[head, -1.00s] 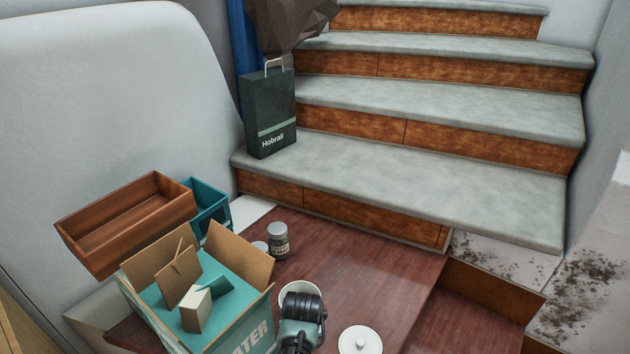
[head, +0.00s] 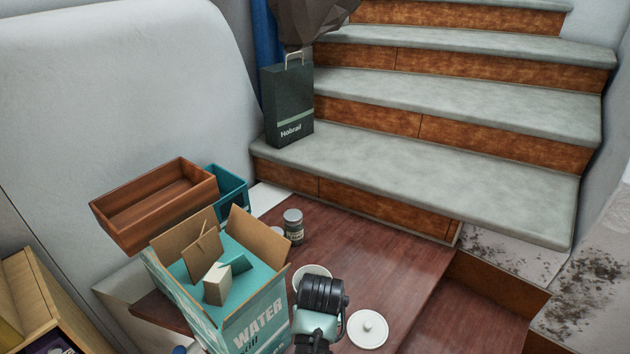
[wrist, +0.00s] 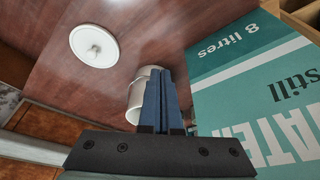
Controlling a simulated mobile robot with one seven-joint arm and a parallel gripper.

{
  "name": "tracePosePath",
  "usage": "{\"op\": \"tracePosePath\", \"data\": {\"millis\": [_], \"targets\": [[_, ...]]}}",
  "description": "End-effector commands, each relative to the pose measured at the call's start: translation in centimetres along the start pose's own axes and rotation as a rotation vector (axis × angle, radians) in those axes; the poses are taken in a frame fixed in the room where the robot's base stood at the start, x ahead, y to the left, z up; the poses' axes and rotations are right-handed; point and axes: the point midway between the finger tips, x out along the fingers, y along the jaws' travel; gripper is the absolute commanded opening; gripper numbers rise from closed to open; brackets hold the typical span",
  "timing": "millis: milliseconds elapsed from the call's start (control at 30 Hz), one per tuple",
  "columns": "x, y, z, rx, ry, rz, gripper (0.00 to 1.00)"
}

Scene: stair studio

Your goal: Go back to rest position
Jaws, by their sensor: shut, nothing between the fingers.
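My gripper (wrist: 162,100) shows in the wrist view with its two blue fingers together and nothing between them. It is above the dark red wooden surface, beside the teal water box (wrist: 245,75). In the head view my arm stands at the bottom centre, just right of the water box (head: 262,322), and hides the fingers. A white pot (head: 312,272) is partly hidden behind my arm; it also shows behind the fingers in the wrist view (wrist: 135,100). A round white lid (head: 367,329) lies flat to the right; it also shows in the wrist view (wrist: 94,45).
A brown tray (head: 150,200) and a teal bin (head: 232,188) stand behind the water box. A small jar (head: 293,226) stands on the wooden surface (head: 400,262). A dark paper bag (head: 288,105) stands on the lowest grey step (head: 430,175). The wood right of the jar is clear.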

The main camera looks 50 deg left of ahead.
Motion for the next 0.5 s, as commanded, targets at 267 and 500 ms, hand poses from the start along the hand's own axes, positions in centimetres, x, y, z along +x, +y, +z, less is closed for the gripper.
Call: {"op": "tracePosePath", "data": {"millis": [267,500], "targets": [[-1.1,0.0,0.1,0.000,-0.002,-0.001,0.00],[-2.0,1.1,-1.0,0.020,0.044,0.022,0.00]]}}
